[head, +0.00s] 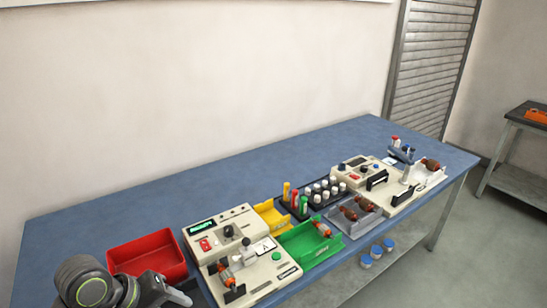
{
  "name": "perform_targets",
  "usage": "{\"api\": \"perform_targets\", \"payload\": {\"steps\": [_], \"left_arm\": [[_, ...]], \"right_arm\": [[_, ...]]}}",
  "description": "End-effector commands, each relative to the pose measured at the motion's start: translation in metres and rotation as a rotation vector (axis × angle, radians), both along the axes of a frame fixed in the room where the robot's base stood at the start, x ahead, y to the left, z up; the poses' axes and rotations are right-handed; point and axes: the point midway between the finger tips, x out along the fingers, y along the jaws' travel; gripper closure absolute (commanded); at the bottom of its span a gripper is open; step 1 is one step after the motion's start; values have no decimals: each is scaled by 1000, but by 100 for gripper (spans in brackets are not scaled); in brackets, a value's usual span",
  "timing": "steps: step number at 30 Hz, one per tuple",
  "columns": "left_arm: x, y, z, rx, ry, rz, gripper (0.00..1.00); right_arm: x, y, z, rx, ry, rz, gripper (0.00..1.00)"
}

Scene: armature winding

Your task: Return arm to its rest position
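My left arm comes in at the bottom left. Its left gripper (178,298) shows only in part at the lower edge of the head view, in front of the red bin (147,254). I cannot make out both fingers, and I see nothing held there. My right arm and gripper are out of view. Just right of the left gripper stands a cream winding machine (240,252) with a lit green display, and an orange-brown armature sits across its front.
A blue table (110,215) runs along the wall. Yellow bin (271,216), green bin (312,240), spool rack (318,195), grey tray (352,216) with armatures and a second machine (368,177) stand rightward. The table's back strip is clear. Blue-lidded jars (377,250) sit on the lower shelf.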

Motion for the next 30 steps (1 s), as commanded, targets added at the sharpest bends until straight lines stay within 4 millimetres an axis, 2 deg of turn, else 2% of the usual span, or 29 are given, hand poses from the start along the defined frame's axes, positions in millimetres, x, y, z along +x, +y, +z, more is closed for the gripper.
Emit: {"api": "perform_targets", "payload": {"steps": [10, 16, 20, 24, 30], "left_arm": [[-24, 10, -37, 80, -61, -46, 39], [-48, 22, -64, 172, -106, -93, 39], [-76, 36, -86, 274, -133, -145, 39], [-113, 55, -107, 422, -148, -228, 39], [-159, 79, -120, 605, -126, -349, 39]], "right_arm": [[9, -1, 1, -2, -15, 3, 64], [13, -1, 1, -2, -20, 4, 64], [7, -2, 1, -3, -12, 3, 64], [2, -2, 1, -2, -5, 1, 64], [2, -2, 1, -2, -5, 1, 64]]}}
